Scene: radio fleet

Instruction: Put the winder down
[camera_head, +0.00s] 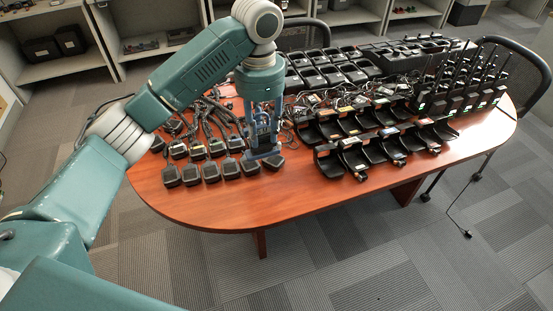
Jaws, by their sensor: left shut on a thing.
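My left gripper (263,145) points straight down over the front left part of the wooden table (300,203). It is shut on a small blue-grey thing, most likely the winder (266,155), low among the black microphones. The winder is small here and partly merged with the gripper fingers, so its full shape is unclear. I cannot tell whether it touches the tabletop or the microphones beside it. My right gripper is out of view.
Black charger cradles (362,157) fill the table's middle right, with upright radios (467,97) beyond. The table's front edge strip is bare. Chairs stand behind and right.

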